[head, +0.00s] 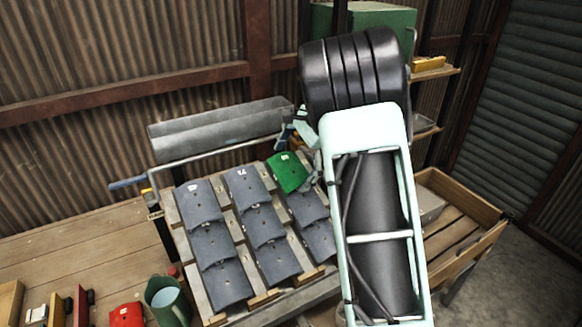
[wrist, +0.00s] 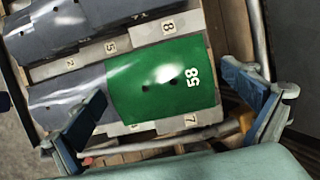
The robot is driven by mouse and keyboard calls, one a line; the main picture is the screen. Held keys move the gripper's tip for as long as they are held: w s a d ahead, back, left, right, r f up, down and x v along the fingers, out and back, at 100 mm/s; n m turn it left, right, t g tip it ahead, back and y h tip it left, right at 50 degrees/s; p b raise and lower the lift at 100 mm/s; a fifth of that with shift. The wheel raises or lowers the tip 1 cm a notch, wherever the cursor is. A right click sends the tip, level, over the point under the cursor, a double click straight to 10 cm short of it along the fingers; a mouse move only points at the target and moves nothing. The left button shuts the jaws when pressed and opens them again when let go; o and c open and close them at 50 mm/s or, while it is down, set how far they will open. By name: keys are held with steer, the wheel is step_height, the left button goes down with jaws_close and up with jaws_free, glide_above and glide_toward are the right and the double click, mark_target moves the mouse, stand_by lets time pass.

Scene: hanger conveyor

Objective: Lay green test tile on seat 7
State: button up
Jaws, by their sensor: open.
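The green test tile (head: 287,172) lies at the top of the right column on the sloped rack. My gripper (wrist: 163,83) is open, one finger to each side of the tile, with nothing held. In the head view my gripper (head: 299,150) is beside the rack's top right, partly hidden by my arm.
Grey tiles (head: 240,233) fill the rack's other visible places. A metal trough (head: 220,130) runs behind its top edge. A green jug (head: 168,302) and a red piece (head: 127,316) stand on the bench at the left. A wooden crate (head: 458,225) is at the right.

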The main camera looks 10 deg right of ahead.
steer(key=v, duration=1.2)
